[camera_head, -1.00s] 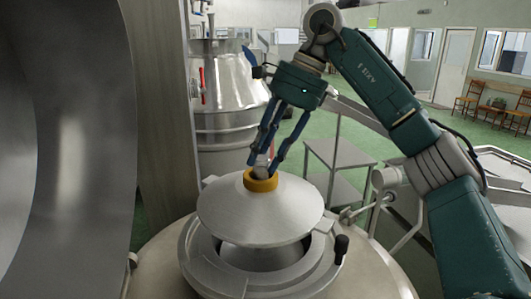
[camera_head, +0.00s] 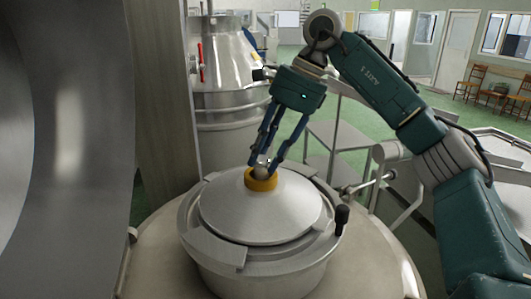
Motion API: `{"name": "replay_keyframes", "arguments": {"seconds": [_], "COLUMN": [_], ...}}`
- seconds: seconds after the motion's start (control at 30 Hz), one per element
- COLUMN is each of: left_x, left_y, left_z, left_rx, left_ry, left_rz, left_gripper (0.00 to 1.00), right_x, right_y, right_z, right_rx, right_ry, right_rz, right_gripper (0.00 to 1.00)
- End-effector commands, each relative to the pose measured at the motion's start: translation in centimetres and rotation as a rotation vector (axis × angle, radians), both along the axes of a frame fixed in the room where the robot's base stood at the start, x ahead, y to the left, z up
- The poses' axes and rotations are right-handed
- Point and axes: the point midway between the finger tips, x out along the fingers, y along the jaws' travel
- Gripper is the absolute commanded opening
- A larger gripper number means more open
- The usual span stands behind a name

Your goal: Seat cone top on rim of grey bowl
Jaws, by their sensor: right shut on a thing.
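The cone top (camera_head: 262,212) is a shallow grey metal cone with a yellow collar and a round knob at its peak. It lies within the rim of the grey bowl (camera_head: 268,282), looks about level, and no dark opening shows around it. Whether it touches the rim all the way round, I cannot tell, as its far edge is partly hidden. My right gripper (camera_head: 264,166) comes down from above and is shut on the knob, just above the yellow collar. My left gripper is not in view.
A black-knobbed handle (camera_head: 341,217) stands at the bowl's right side. A large curved steel drum (camera_head: 65,140) and a grey post (camera_head: 163,110) close off the left. A steel tank (camera_head: 222,85) stands behind. A metal side table (camera_head: 335,140) is beyond on the right.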

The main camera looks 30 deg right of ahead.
Motion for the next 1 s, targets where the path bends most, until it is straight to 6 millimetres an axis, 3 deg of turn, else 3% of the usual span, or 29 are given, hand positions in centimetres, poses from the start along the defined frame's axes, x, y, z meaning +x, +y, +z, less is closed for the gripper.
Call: {"name": "replay_keyframes", "arguments": {"seconds": [1.0], "left_x": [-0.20], "left_y": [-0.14], "left_z": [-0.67], "left_rx": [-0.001], "left_ry": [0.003], "left_rz": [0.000], "left_gripper": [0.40], "right_x": [0.04], "right_y": [0.07], "right_z": [-0.52], "right_rx": [0.004], "right_ry": [-0.007], "right_rz": [0.001], "right_gripper": [0.00]}}
